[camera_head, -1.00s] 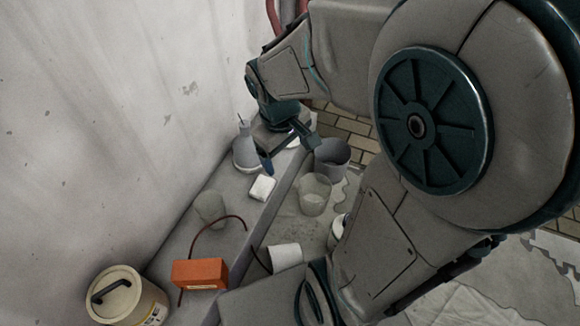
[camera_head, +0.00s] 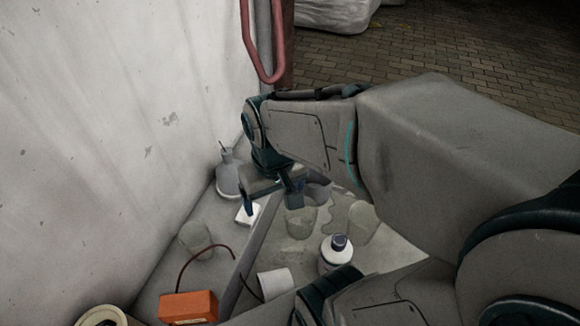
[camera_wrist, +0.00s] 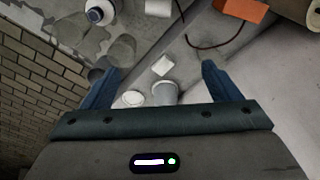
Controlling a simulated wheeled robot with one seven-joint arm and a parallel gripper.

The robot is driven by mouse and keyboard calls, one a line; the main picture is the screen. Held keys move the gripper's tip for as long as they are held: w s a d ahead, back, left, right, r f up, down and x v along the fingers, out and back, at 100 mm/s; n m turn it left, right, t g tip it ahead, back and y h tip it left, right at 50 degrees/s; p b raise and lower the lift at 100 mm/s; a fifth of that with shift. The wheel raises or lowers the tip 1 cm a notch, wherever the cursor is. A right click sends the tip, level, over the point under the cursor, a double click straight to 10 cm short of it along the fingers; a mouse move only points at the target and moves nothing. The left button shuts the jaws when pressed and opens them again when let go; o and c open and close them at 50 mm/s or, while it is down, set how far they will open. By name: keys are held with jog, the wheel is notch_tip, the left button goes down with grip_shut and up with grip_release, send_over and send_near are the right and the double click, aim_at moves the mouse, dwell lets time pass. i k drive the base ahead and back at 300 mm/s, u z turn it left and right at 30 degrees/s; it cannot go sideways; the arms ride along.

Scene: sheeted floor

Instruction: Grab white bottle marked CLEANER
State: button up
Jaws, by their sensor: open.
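A white bottle (camera_head: 337,256) with a dark blue cap stands upright on the floor sheet, right of the low ledge in the head view. It also shows at the top left of the wrist view (camera_wrist: 97,13). Its lettering is too small to read. My gripper (camera_head: 272,206) is open and empty, pointing down, farther back and left of the bottle. The bottle is well outside the fingers.
Clear cups (camera_head: 301,220) (camera_head: 361,222) and a white cup (camera_head: 274,283) stand near the bottle. A grey conical bottle (camera_head: 228,178) stands by the wall. An orange box (camera_head: 188,306) with a cable lies at the front left. A grey bucket (camera_head: 319,190) is partly hidden behind my gripper.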

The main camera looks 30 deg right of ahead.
aim_at(336, 251)
jog(key=z, duration=0.45)
jog(key=k, duration=1.05)
jog(key=z, duration=0.35)
jog(key=i, duration=0.7)
jog(key=z, duration=0.1)
